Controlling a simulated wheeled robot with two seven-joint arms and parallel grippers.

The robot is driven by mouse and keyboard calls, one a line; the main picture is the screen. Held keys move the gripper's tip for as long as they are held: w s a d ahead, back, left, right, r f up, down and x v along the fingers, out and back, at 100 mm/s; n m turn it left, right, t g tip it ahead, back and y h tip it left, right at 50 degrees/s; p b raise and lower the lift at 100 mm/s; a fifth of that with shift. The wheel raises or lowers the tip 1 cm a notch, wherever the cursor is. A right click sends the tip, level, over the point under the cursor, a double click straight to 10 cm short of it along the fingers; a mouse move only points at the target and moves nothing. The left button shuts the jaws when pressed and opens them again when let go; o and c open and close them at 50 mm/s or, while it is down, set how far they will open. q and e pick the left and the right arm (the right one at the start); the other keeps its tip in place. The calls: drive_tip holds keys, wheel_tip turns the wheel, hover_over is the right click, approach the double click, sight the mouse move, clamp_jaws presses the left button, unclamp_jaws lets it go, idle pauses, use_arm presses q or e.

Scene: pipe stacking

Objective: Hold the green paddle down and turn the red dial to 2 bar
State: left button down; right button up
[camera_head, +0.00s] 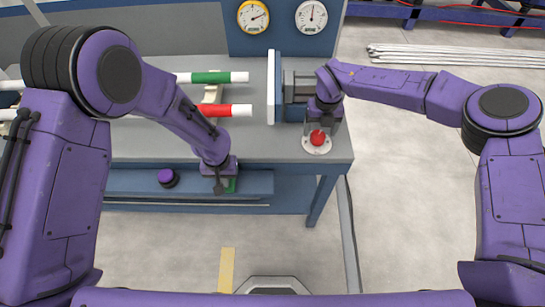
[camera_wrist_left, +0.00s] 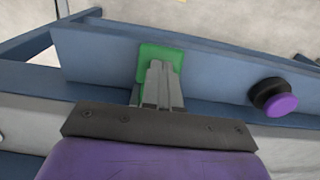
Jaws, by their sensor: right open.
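The green paddle (camera_wrist_left: 174,53) sits on the blue beam at the bench front; a sliver of it (camera_head: 231,186) shows in the head view. My left gripper (camera_wrist_left: 160,72) has its fingers together over the paddle, covering part of it; whether they press on it I cannot tell. In the head view it (camera_head: 219,188) points down at the beam. The red dial (camera_head: 318,138) sits on a white round plate (camera_head: 316,149) at the bench's right front corner. My right gripper (camera_head: 322,125) is open, pointing down around or just behind the dial; contact is unclear.
A purple knob (camera_head: 167,178) is left of the paddle. Two gauges, one yellow-rimmed (camera_head: 253,17) and one white (camera_head: 311,17), are on the back panel; their numbers are too small to read. Pipes with green (camera_head: 212,77) and red (camera_head: 224,111) sections lie on the bench (camera_head: 255,145).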

sight(319, 135)
drive_tip(key=shift+f, duration=1.6)
drive_tip(key=shift+s+f, duration=0.35)
drive_tip(key=shift+f, duration=0.3)
drive_tip(key=shift+w+f, duration=0.15)
drive_tip(key=shift+w, duration=0.05)
drive_tip(key=shift+w+d, duration=0.1)
drive_tip(key=shift+w, duration=0.05)
drive_tip(key=shift+c, duration=0.2)
drive_tip(key=c, duration=0.9)
